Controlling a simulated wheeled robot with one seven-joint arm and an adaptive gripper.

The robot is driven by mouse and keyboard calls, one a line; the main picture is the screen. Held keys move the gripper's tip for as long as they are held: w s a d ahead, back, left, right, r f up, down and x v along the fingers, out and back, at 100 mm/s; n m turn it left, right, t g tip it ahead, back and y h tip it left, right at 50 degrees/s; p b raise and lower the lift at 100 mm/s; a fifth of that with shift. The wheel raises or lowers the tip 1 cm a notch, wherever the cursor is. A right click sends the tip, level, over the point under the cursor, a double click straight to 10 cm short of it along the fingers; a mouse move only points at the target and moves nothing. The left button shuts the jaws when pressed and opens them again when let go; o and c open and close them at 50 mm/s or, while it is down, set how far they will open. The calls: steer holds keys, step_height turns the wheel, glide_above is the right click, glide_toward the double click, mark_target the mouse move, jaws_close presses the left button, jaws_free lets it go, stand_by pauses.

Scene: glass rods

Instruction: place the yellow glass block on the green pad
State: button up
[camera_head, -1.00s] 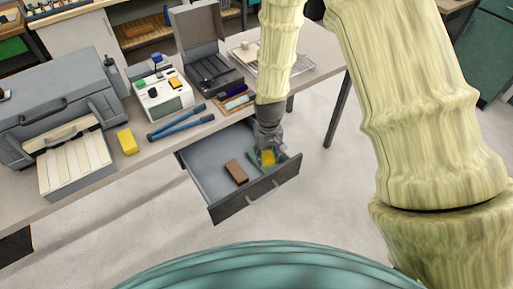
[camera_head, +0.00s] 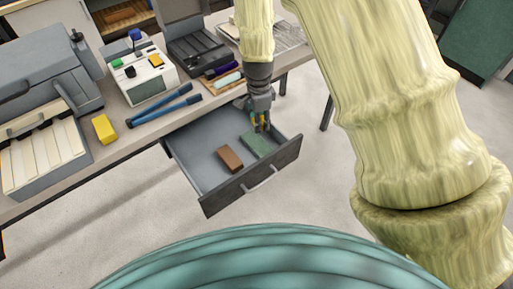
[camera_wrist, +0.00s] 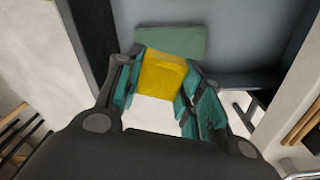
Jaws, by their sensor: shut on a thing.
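The yellow glass block (camera_wrist: 162,75) is between my gripper's teal-padded fingers (camera_wrist: 160,88) in the wrist view. In the head view my gripper (camera_head: 260,122) points down at the back right part of the open drawer, and only small bits of yellow show between its fingers. The green pad (camera_head: 257,144) lies flat in the drawer's right part, with nothing seen on it. It also shows in the wrist view (camera_wrist: 178,40), just beyond the block. The block appears held above the drawer, apart from the pad; the exact height is hard to tell.
The grey drawer (camera_head: 197,146) stands open below the table, with a brown block (camera_head: 230,159) left of the pad. On the table are another yellow block (camera_head: 104,129), blue-handled tool (camera_head: 165,111) and a white device (camera_head: 150,85). The drawer's walls rise around the pad.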

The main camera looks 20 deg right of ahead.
mark_target(257, 142)
steer(key=m, duration=0.1)
steer(key=w+f+m+b, duration=0.1)
steer(key=m, duration=0.1)
steer(key=m+b, duration=0.1)
steer(key=m, duration=0.1)
steer(key=shift+w+a+f, duration=0.1)
steer(key=shift+w+f, duration=0.05)
steer(key=shift+w, duration=0.2)
steer(key=shift+f+p, duration=0.8)
steer(key=shift+f, duration=4.05)
steer(key=shift+f, duration=0.15)
steer(key=o, duration=1.1)
steer(key=shift+r+b, duration=0.95)
steer(key=shift+r, duration=5.2)
